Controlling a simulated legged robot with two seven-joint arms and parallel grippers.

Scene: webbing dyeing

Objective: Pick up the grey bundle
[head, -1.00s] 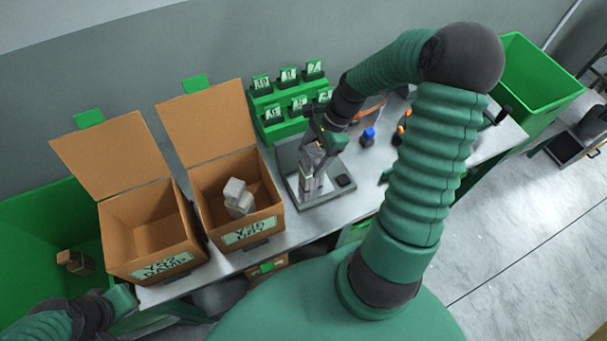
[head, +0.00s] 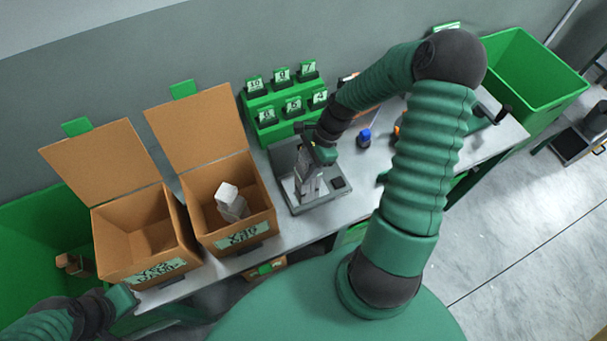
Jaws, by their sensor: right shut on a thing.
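The grey bundle (head: 306,180) stands upright on a grey scale-like tray (head: 333,191) on the table. My right gripper (head: 312,150) comes down over its top and is shut on it. The fingers hide part of the bundle, and I cannot tell whether it is clear of the tray. My left arm shows at the lower left, with what may be its gripper (head: 122,298) at the table's front left corner; its fingers cannot be made out.
Two open cardboard boxes stand left: an empty one (head: 118,222) and one (head: 205,220) holding pale bundles. A green rack (head: 250,105) with number cards stands behind the tray. A blue-capped item (head: 365,136) is right of it. Green bins (head: 530,75) stand at right and left.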

